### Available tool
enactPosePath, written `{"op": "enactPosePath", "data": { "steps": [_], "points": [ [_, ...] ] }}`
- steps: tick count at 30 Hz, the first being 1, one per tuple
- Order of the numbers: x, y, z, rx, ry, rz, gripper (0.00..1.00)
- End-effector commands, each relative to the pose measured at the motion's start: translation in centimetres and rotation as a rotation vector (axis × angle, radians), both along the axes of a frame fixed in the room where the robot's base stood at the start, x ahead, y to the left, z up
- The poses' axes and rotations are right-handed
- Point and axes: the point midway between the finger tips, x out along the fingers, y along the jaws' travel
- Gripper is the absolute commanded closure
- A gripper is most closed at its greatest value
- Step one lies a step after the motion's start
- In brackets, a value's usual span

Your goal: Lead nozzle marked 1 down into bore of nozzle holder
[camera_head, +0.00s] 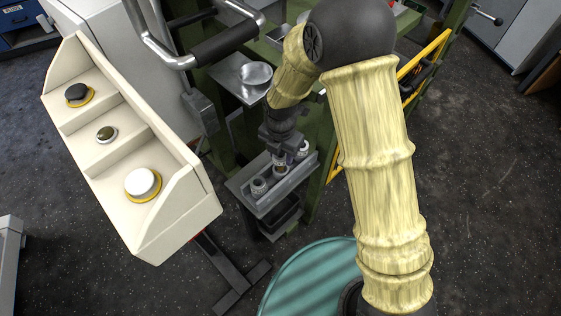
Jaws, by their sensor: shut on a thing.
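The nozzle holder (277,191) is a grey metal tray-like block below the middle of the view. Small silvery nozzles show at it, one near its left end (258,185) and one near its right end (302,149). My gripper (280,154) points down over the middle of the holder and is shut on a small nozzle (281,164). Any mark on this nozzle is too small to read. The bore under it is hidden, so I cannot tell whether its tip is above the bore or inside it.
A cream control box (130,160) with black, metallic and white buttons stands at the left. A metal plate with a round dish (256,73) lies behind the holder. A teal drum (310,280) is at the bottom. A yellow rail (428,65) runs at the right.

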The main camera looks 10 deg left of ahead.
Motion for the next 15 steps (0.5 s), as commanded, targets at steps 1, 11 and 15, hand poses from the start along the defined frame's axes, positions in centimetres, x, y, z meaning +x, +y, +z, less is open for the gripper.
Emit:
{"op": "enactPosePath", "data": {
  "steps": [1,11,15],
  "points": [
    [0.0,0.0,-0.1,0.000,0.000,0.001,0.84],
    [-0.1,0.1,-4.0,-0.002,0.003,0.003,0.84],
    [-0.1,0.1,-4.6,0.000,0.000,0.003,0.84]
  ]
}}
